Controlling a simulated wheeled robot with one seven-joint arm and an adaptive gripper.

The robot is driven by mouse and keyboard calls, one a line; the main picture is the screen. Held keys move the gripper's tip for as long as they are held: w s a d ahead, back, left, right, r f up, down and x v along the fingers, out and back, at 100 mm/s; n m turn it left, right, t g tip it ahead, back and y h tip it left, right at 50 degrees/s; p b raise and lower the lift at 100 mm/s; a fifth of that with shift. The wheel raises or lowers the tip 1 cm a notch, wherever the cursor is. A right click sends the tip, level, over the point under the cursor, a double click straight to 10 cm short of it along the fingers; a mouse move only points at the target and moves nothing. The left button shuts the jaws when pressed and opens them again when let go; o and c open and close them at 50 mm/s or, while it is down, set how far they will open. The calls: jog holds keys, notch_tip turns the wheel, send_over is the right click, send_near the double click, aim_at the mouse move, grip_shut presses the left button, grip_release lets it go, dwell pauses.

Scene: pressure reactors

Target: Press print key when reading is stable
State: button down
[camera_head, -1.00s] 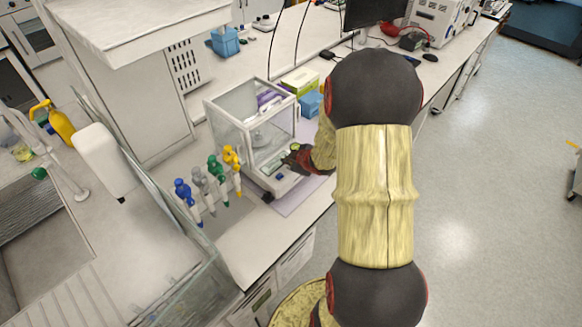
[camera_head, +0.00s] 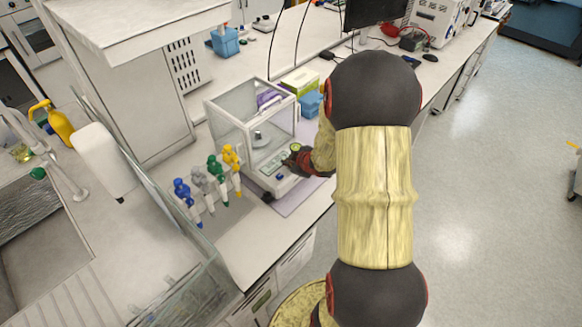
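The balance with its clear glass draft shield (camera_head: 232,122) stands on the bench. Its front panel (camera_head: 271,168) shows a small pale display and a dark blue key spot (camera_head: 280,177) near the front edge; the reading and key labels are too small to read. A small metallic piece (camera_head: 258,136) shows inside the shield. My gripper (camera_head: 288,161) is at the right side of the front panel, just above it and partly hidden by my own wrist. I cannot tell whether it touches a key. Its fingers are too small and dark to show open or shut.
A rack of coloured pipettes (camera_head: 212,178) stands left of the balance. A green-yellow box (camera_head: 300,80) and a blue box (camera_head: 311,103) are behind it. A glass panel (camera_head: 180,235) stands at front left.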

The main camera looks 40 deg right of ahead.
aim_at(289, 168)
jog(key=shift+f, duration=0.2)
jog(key=shift+r, duration=0.1)
dwell(0.4)
jog(key=shift+r+p, duration=0.7)
jog(key=shift+r, duration=0.05)
notch_tip(289, 168, up, 5)
jog(key=p, duration=0.4)
jog(key=shift+r+p, duration=0.1)
jog(key=shift+p, duration=0.3)
jog(key=shift+s, duration=0.1)
dwell(0.3)
